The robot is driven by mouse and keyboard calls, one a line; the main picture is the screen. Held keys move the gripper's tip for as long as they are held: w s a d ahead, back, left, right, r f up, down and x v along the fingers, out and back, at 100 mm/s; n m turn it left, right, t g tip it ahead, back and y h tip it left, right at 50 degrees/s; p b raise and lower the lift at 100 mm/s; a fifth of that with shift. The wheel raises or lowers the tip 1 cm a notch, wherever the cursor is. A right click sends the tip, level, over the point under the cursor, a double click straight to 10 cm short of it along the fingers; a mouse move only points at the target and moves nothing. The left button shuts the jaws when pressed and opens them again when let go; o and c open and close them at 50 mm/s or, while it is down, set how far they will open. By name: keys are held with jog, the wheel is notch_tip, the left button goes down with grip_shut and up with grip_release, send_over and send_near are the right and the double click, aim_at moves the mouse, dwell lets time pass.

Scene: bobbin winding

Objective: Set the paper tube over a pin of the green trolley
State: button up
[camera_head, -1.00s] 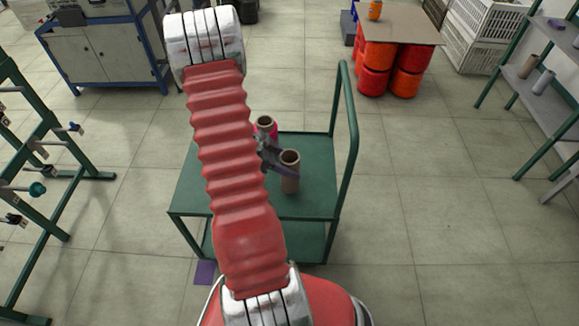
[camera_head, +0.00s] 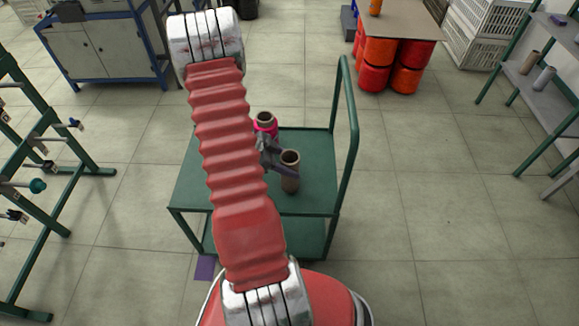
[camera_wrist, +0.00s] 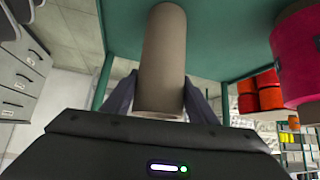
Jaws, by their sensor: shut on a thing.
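A brown paper tube (camera_head: 290,176) stands upright over the deck of the green trolley (camera_head: 311,199), and it also shows in the wrist view (camera_wrist: 163,55). My gripper (camera_head: 280,163) is shut on the tube, with a finger on each side of it in the wrist view (camera_wrist: 158,92). The tube's open upper end shows in the head view. I cannot tell whether its lower end touches the deck or goes around a pin, since no pin shows beneath it. A second tube with pink yarn (camera_head: 266,127) stands just behind, partly hidden by my arm.
The trolley's handle (camera_head: 348,120) rises along its right side. A green rack with pegs (camera_head: 40,150) is at left and a shelf with tubes (camera_head: 535,85) at right. Orange spools (camera_head: 378,65) stand under a board at the back. The floor between is clear.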

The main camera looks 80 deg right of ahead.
jog(key=o, duration=1.2)
jog(key=shift+c, duration=0.2)
jog(key=v, duration=1.3)
jog(key=shift+w+a+r, duration=0.15)
jog(key=shift+w+r, duration=0.1)
jog(key=shift+r, duration=0.05)
